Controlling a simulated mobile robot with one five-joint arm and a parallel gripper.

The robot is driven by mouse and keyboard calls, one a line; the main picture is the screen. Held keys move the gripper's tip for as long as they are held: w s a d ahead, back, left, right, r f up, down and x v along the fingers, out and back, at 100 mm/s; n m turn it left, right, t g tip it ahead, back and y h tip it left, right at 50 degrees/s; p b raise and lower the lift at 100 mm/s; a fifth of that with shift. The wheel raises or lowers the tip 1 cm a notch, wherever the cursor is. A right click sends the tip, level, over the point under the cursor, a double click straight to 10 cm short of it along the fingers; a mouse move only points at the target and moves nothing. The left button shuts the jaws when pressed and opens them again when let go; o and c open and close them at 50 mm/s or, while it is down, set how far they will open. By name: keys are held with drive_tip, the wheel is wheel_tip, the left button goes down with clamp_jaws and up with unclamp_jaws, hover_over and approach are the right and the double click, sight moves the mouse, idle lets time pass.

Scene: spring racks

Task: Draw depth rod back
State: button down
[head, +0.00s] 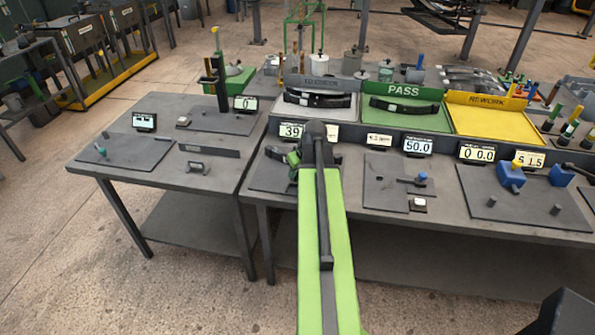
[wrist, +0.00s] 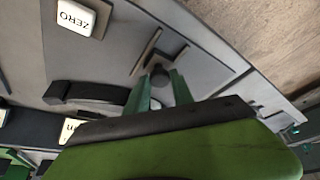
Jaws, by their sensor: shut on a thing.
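My gripper (wrist: 161,80) shows in the wrist view as two green fingers on either side of a dark round knob (wrist: 160,75), which looks like the end of the depth rod. The fingers are shut on it. A slim dark bracket (wrist: 147,52) stands just beyond the knob. How far the rod is drawn out is hidden. In the head view, my gripper (head: 294,158) is low over the left part of the near bench, mostly covered by my green arm. The rod cannot be made out there.
A white ZERO button (wrist: 76,18) sits on the grey plate in the wrist view. In the head view, a display reading 39 (head: 291,130) stands behind my gripper. A plate with a blue knob (head: 422,177) lies to the right. PASS (head: 404,90) and REWORK (head: 487,100) trays stand behind.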

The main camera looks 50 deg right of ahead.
drive_tip(key=a, duration=0.1)
drive_tip(key=s+a, duration=0.1)
drive_tip(key=shift+s+a, duration=0.3)
drive_tip(key=shift+a, duration=0.05)
drive_tip(key=shift+f, duration=0.1)
drive_tip(key=c, duration=1.1)
unclamp_jaws()
